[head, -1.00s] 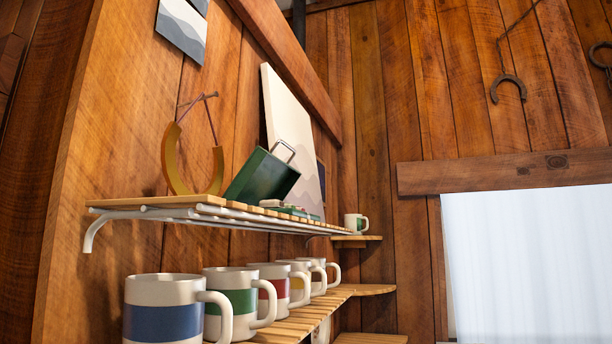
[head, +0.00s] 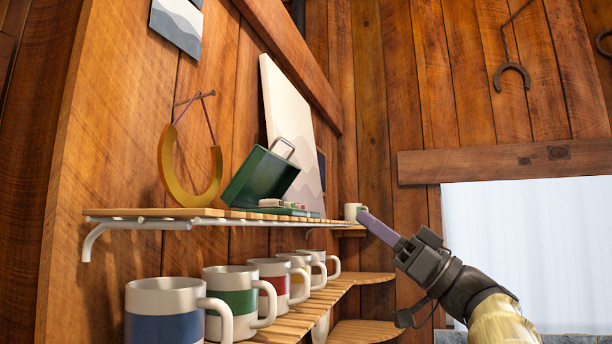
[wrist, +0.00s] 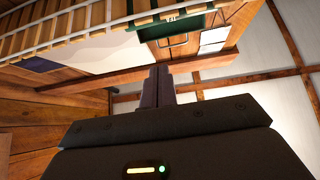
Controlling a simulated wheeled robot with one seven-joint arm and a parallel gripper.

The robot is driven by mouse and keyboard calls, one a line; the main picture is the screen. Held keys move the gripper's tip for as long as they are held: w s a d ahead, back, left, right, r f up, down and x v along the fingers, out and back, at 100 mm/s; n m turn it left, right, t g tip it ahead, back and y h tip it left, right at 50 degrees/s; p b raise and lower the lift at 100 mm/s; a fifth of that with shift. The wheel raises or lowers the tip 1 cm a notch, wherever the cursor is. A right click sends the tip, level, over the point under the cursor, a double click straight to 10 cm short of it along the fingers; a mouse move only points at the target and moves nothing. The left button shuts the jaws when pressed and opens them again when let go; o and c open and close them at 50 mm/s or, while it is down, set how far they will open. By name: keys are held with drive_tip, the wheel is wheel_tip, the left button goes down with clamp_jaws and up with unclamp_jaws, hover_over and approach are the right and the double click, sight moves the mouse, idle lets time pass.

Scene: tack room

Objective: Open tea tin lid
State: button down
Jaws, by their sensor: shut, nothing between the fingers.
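A green tin (head: 285,211) sits on the upper slatted shelf. Its green lid (head: 262,178), with a metal handle on top, stands raised and tilted over a low base holding small light packets. The tin also shows at the top of the wrist view (wrist: 165,27), with its handle hanging below in that picture. My gripper (head: 364,218) is at the right of the head view, its pale purple fingers together and empty. It points up and left towards the shelf's far end, apart from the tin. The fingers also show in the wrist view (wrist: 159,72).
A yellow horseshoe (head: 190,180) hangs left of the tin. A pale canvas (head: 287,118) leans on the wall behind it. Striped mugs (head: 232,300) line the lower shelf. A small mug (head: 352,210) stands near my fingertips in the picture. Open space lies right of the shelves.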

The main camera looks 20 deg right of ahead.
sight(292, 165)
drive_tip(key=shift+a, duration=0.1)
drive_tip(key=p+x, duration=0.8)
drive_tip(key=x, duration=0.5)
drive_tip(key=shift+a+r, duration=0.15)
drive_tip(key=shift+r, duration=0.1)
drive_tip(key=shift+w+a, duration=0.15)
drive_tip(key=shift+w, duration=0.15)
drive_tip(key=shift+s, duration=0.1)
